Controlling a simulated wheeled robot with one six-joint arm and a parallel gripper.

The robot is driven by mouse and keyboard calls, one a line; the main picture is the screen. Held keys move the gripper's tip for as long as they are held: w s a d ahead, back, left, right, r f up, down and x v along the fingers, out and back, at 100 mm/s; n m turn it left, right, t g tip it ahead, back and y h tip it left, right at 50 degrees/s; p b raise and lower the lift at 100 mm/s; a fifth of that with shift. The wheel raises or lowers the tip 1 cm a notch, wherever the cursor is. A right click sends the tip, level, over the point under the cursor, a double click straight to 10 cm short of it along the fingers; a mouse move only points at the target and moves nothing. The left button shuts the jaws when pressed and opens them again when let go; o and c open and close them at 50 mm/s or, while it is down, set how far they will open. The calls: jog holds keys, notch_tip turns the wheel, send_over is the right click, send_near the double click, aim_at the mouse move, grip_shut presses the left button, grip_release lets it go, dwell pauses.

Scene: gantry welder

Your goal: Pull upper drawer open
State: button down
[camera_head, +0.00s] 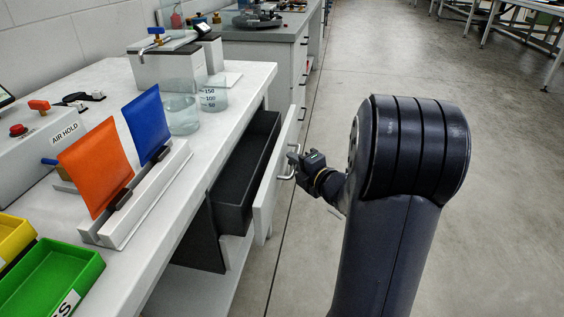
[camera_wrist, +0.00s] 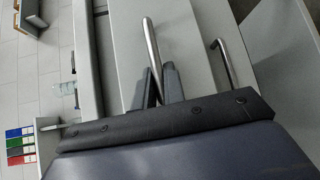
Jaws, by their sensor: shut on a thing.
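The upper drawer (camera_head: 232,213) stands pulled out from under the white workbench, with its dark inside showing. Its pale front (camera_head: 268,190) faces my arm. My gripper (camera_head: 294,162) is at the metal bar handle (camera_head: 287,176) on that front. In the wrist view, the two dark fingers of my gripper (camera_wrist: 160,82) are shut on the bar handle (camera_wrist: 152,48). The exact contact at the fingertips is partly hidden.
A second bar handle (camera_wrist: 222,62) shows beside the gripped one. On the white workbench (camera_head: 150,255) stand orange and blue plates (camera_head: 95,165) in a rack, beakers (camera_head: 213,97) and a green bin (camera_head: 52,280). The floor (camera_head: 510,180) on the right is clear.

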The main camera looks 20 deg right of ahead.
jog(key=s+d, duration=1)
jog(key=d, duration=0.4)
jog(key=shift+d, duration=0.3)
jog(key=c, duration=1.5)
grip_release()
jog(key=shift+w, duration=0.1)
jog(key=shift+p, duration=0.3)
jog(key=p+v, duration=0.2)
jog(key=v, duration=0.9)
jog(key=shift+w, duration=0.15)
jog(key=b+x, duration=0.2)
jog(key=x, duration=0.8)
jog(key=shift+w+a, duration=0.2)
jog(key=shift+w, duration=0.2)
